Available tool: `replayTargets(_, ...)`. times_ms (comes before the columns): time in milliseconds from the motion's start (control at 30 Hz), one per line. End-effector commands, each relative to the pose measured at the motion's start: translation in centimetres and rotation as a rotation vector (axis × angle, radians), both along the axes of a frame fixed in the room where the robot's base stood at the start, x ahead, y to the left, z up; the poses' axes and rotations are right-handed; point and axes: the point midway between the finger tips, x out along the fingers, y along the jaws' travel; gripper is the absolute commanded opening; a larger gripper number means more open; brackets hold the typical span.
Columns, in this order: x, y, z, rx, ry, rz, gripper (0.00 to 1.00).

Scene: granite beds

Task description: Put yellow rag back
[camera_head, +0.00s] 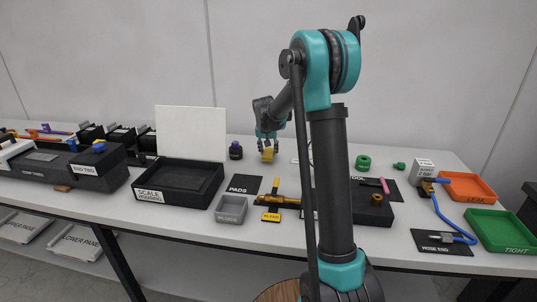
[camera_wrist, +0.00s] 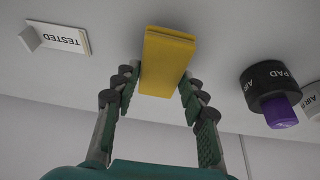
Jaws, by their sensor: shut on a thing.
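The yellow rag (camera_head: 267,155) looks like a small flat yellow block. My gripper (camera_head: 268,139) is at the back of the table, above and around it. In the wrist view the rag (camera_wrist: 168,60) sits between the two fingers of my gripper (camera_wrist: 158,88), which are shut on it. Its far end sticks out past the fingertips. The rag is at or close to the pale tabletop; I cannot tell whether it touches. A black mat marked PADS (camera_head: 244,185) lies in front and to the left of it.
A dark bottle with a purple top (camera_head: 236,150) stands left of the rag; it also shows in the wrist view (camera_wrist: 268,85). A white TESTED card (camera_wrist: 60,39) lies nearby. A grey tray (camera_head: 231,209), brass part (camera_head: 282,200) and black scale housing (camera_head: 178,183) are further forward.

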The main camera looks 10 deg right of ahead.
Motion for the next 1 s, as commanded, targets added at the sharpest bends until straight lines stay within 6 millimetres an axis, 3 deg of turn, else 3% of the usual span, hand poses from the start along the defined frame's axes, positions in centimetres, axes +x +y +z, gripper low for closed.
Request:
replayTargets(133, 0.0, 0.0, -1.6, 0.000, 0.000, 0.000, 0.03)
replayTargets(467, 0.0, 0.0, -1.9, 0.000, 0.000, 0.000, 0.03)
replayTargets(500, 0.0, 0.0, -1.9, 0.000, 0.000, 0.000, 0.45)
replayTargets(633, 0.0, 0.0, -1.9, 0.000, 0.000, 0.000, 0.62)
replayTargets(1000, 0.0, 0.0, -1.5, 0.000, 0.000, 0.000, 0.62)
